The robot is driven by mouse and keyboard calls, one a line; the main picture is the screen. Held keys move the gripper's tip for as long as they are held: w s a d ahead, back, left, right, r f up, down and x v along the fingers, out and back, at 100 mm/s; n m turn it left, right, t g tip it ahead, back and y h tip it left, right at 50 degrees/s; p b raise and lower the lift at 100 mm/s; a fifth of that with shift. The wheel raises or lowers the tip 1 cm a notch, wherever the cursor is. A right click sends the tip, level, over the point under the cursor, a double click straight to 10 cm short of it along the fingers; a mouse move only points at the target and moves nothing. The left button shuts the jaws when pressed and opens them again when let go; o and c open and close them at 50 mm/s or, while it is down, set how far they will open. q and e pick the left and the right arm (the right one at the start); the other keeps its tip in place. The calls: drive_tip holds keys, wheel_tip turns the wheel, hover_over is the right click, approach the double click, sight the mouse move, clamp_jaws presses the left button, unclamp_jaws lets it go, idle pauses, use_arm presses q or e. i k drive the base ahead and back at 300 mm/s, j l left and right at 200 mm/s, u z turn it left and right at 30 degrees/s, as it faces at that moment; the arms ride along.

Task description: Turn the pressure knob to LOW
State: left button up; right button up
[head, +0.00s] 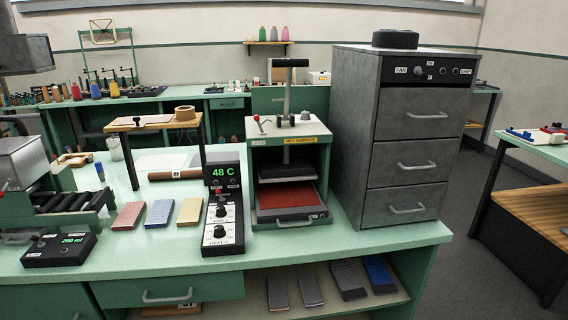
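A black control box (223,222) stands on the green bench. It has a green 48 C display (221,170) and a white panel with an upper black knob (221,211) and a lower black knob (219,231). To its right is a green press (290,150) with a red-tipped lever (263,122), a grey knob (305,115) on top and a yellow HOT SURFACE label (300,140). The small labels are too small to read, so I cannot tell which knob is the pressure knob or its setting. Neither gripper is in view.
A grey drawer cabinet (405,150) stands right of the press. Red, blue and yellow blocks (160,213) lie left of the control box. A box showing 200 ml (60,248) and a roller unit (65,203) are at left. The bench front near the knobs is clear.

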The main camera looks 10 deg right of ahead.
sight(304, 115)
drive_tip(key=i+j, duration=0.2)
drive_tip(key=j, duration=0.2)
drive_tip(key=i+j, duration=0.2)
drive_tip(key=j, duration=0.2)
drive_tip(key=i+j+z, duration=0.1)
drive_tip(key=j, duration=0.3)
drive_tip(key=i+j, duration=0.3)
drive_tip(key=j, duration=0.1)
